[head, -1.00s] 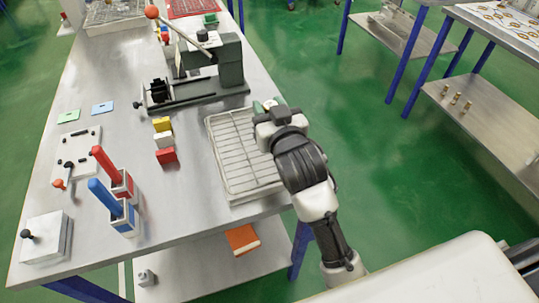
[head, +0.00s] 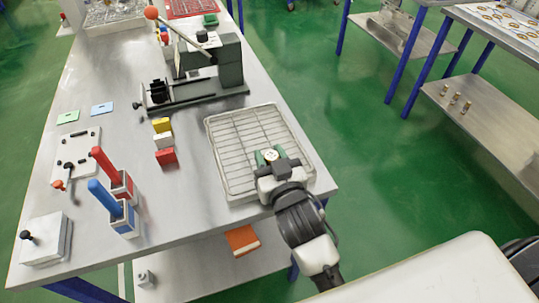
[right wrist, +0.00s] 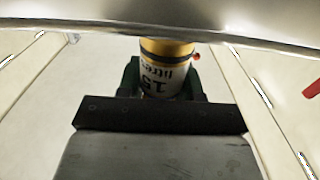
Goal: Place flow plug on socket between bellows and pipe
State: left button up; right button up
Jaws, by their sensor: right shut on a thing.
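My right gripper (head: 269,157) is over the near right part of the wire tray (head: 211,150). Its green fingers are shut on a small cylinder, seen as a round pale top (head: 271,155) in the head view. In the right wrist view it is the flow plug (right wrist: 165,75), white with a yellow end, a dark band, black lettering and a small red tip. A pale board (head: 90,146) with small black parts and an orange knob lies at the left of the table. I cannot tell which parts are the socket, bellows or pipe. My left gripper is not in view.
A grey lever press (head: 225,65) stands farther back. Yellow, white and red blocks (head: 165,157) sit left of the tray. A white box (head: 45,240) is at the near left. Bare table lies between.

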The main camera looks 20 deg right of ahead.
jog(key=shift+f, duration=0.1)
jog(key=o, duration=1)
jog(key=shift+s+d+r+b, duration=0.1)
jog(key=shift+s+b, duration=0.05)
jog(key=shift+s, duration=2.85)
jog(key=shift+s+d+r+b, duration=0.1)
jog(key=shift+s+b, duration=0.05)
jog(key=shift+s, duration=2.85)
